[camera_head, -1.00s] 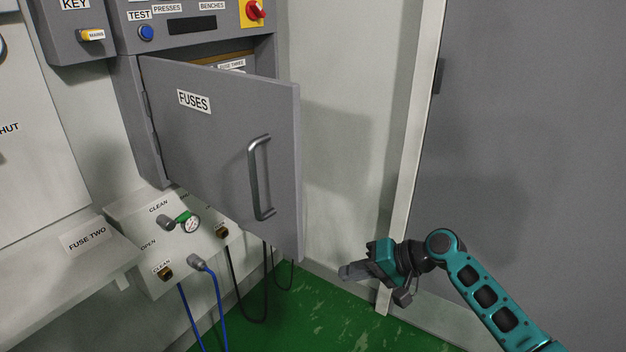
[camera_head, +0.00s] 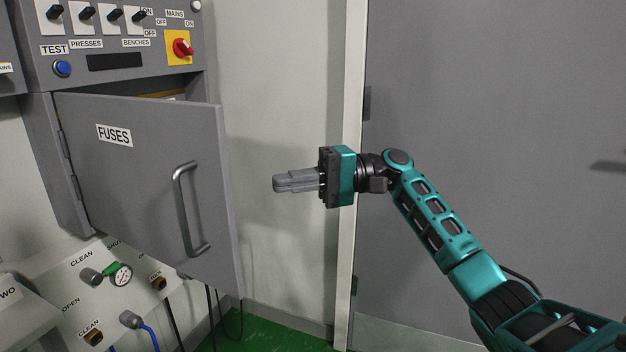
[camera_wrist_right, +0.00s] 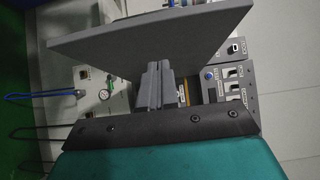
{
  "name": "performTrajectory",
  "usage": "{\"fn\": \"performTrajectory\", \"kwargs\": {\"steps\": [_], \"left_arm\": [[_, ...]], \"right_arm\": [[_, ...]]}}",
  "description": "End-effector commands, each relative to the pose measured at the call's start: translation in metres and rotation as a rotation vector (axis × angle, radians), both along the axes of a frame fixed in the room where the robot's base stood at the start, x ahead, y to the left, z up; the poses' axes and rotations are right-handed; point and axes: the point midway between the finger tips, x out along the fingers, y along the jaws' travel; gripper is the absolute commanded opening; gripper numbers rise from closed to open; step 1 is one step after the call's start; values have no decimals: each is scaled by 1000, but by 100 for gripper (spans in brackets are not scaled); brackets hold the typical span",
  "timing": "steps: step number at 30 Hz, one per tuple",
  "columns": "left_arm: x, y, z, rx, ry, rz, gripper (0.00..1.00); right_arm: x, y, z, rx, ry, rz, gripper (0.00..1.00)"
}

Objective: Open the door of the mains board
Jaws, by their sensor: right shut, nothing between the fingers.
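The mains board door (camera_head: 140,165) is a grey panel labelled FUSES, hinged at its left edge and standing partly open. Its bar handle (camera_head: 183,210) is on the front face near the free edge. The grey mains board (camera_head: 110,70) carries switches and a red knob above the door. My right gripper (camera_head: 276,184) is shut and empty, to the right of the door's free edge and apart from it. In the right wrist view the shut fingers (camera_wrist_right: 158,85) point toward the door panel (camera_wrist_right: 150,42) and the board's opening. My left gripper is not in view.
A sloped panel (camera_head: 110,290) with a gauge and hose fittings sits below the door. Cables hang down to the green floor (camera_head: 265,335). A large grey door (camera_head: 480,120) with a pale frame is behind my right arm. The wall right of the board is clear.

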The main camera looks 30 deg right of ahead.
Motion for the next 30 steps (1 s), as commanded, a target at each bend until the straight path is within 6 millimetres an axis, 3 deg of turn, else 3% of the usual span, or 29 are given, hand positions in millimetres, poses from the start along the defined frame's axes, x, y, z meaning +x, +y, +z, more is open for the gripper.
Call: {"fn": "performTrajectory", "kwargs": {"steps": [4, 12, 30], "left_arm": [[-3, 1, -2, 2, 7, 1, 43], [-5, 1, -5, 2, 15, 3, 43], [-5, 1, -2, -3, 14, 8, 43]], "right_arm": [[6, 33, 1, 1, -2, 3, 0], [-10, 58, -1, -2, 0, -1, 0], [-15, 69, 0, -3, 3, -4, 0]]}}
